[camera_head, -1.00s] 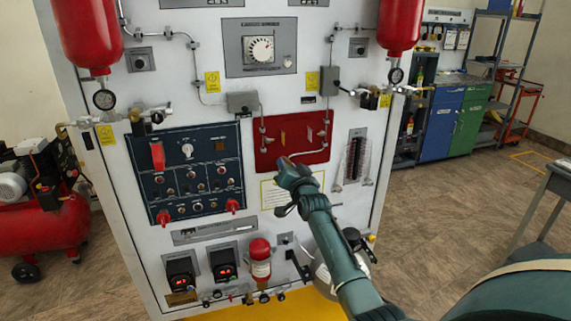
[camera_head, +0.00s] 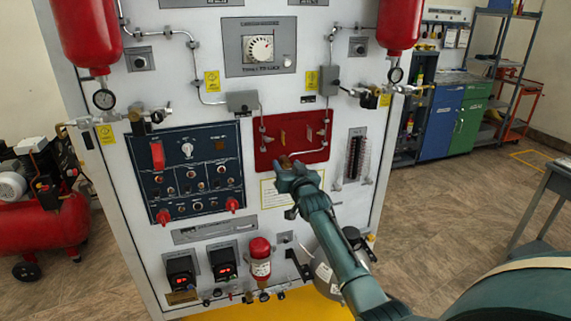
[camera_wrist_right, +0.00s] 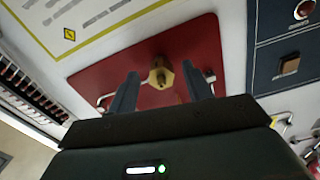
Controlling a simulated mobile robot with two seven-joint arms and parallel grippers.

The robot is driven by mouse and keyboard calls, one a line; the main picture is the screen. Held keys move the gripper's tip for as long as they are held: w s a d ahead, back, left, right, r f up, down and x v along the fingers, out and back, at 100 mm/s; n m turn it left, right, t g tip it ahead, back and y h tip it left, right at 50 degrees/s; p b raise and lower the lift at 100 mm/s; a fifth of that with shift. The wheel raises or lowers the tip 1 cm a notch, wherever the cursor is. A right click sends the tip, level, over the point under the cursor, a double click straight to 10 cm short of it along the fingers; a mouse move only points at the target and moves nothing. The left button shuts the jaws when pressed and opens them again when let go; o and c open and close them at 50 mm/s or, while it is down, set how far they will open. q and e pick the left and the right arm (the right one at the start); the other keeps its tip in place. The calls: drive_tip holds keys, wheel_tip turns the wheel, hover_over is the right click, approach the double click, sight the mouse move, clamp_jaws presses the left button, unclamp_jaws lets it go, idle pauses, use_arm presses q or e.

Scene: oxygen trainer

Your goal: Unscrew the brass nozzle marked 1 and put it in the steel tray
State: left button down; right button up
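A brass nozzle (camera_wrist_right: 161,74) with hexagonal sides sticks out from the red panel (camera_wrist_right: 205,45) in the right wrist view. My right gripper (camera_wrist_right: 162,88) is open, with one finger on each side of the nozzle and visible gaps between. In the head view the right gripper (camera_head: 284,172) is at the lower edge of the red panel (camera_head: 268,158), with the brass nozzle (camera_head: 285,160) just above its fingers. Two more small brass-coloured parts (camera_head: 283,137) sit higher on this panel. No number is readable on the nozzle. The steel tray and my left gripper are not in view.
The panel is on a large white cabinet front (camera_head: 215,130). A dark blue control panel (camera_head: 190,170) is left of it and a flowmeter block (camera_head: 354,157) is right of it. A small red cylinder (camera_head: 260,258) stands below. A grey table edge (camera_head: 555,180) shows at the far right.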

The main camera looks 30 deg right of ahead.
sight(288, 167)
drive_tip(key=shift+s+a, duration=0.1)
drive_tip(key=shift+v, duration=1.75)
drive_tip(key=m, duration=0.5)
drive_tip(key=shift+m, duration=1)
drive_tip(key=m, duration=1)
drive_tip(key=shift+m, duration=0.3)
